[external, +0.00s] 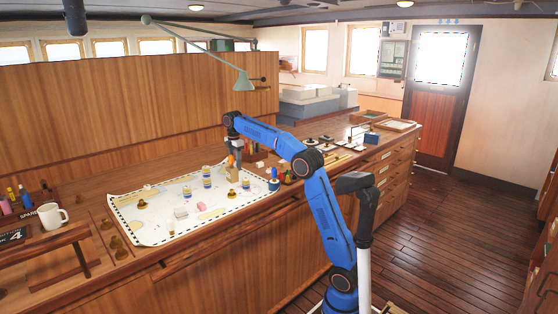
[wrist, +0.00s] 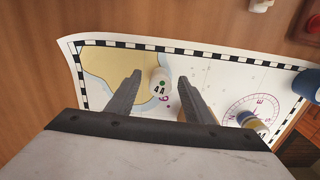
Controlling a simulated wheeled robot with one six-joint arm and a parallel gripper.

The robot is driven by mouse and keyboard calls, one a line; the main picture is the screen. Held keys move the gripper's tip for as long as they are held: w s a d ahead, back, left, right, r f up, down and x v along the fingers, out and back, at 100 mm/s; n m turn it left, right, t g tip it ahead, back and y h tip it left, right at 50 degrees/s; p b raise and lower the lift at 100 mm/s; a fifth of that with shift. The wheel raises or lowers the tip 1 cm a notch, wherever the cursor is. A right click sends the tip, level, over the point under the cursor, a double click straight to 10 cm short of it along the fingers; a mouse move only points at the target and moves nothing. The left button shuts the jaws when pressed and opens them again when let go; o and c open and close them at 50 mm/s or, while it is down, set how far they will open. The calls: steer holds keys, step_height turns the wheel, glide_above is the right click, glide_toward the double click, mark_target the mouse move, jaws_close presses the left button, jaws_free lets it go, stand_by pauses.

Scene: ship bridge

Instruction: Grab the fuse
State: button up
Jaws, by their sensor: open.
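A small white cylinder marked "4A" with a green dot, likely the fuse (wrist: 160,84), stands on the chart (wrist: 210,62) in the wrist view. It shows between my two fingers, in the upper middle of the picture. My gripper (wrist: 159,80) is open with nothing held, and its fingers point down at the chart. In the external view my gripper (external: 234,170) hangs over the chart's far right part. I cannot clearly pick out the 4A cylinder there. A banded yellow, white and blue cylinder (wrist: 252,122) stands to the right of my fingers.
In the external view, the chart (external: 158,228) lies on the wooden counter with several banded cylinders and brass pieces on it. A blue-and-white cylinder (external: 274,184) stands near its right edge. A white mug (external: 52,217) stands at left. The wooden partition (external: 100,110) rises behind the counter.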

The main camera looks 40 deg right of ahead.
steer(key=c, duration=1.1)
